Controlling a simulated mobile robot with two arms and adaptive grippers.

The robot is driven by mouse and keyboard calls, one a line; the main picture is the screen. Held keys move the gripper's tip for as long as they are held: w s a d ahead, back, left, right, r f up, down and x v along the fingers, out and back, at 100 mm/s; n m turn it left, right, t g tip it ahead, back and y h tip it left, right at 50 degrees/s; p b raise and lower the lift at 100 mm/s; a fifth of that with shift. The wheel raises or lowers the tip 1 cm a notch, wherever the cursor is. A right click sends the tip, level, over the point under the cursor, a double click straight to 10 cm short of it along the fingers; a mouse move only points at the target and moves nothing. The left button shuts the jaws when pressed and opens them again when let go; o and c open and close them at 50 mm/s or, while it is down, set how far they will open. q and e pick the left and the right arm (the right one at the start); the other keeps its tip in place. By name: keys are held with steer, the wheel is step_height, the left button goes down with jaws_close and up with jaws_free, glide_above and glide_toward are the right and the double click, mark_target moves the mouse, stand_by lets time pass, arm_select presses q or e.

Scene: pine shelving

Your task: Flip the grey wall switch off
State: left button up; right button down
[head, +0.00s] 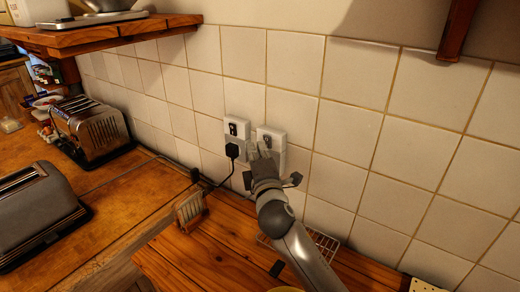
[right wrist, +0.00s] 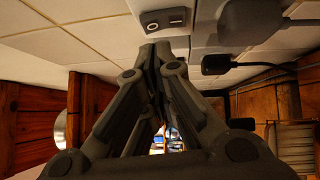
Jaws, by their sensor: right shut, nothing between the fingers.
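A grey rocker switch (head: 267,140) sits on a white plate on the tiled wall in the head view. In the right wrist view the grey switch (right wrist: 164,19) shows its O and I marks at the top; I cannot tell which side is pressed. My right gripper (head: 262,151) is shut and empty, with its fingertips (right wrist: 160,50) close to the plate at the switch's edge. I cannot tell whether they touch it. My left gripper is not in view.
A second switched socket (head: 236,128) with a black plug (head: 232,151) is just to the left. A wire rack (head: 323,243), a wooden rack (head: 190,209) and toasters (head: 90,128) stand on the counter below. A shelf (head: 100,34) juts out at upper left.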

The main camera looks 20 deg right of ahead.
steer(key=d+p, duration=0.1)
steer(key=w+p, duration=0.1)
steer(key=shift+w+d+r+m+g+p, duration=0.1)
steer(key=shift+d+r+m+g+p, duration=0.2)
steer(key=shift+d+r+p, duration=0.1)
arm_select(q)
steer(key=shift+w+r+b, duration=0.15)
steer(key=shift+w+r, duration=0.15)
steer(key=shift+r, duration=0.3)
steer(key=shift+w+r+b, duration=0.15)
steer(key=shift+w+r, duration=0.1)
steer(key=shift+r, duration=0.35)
arm_select(e)
steer(key=shift+f, duration=0.15)
steer(key=shift+a, duration=0.1)
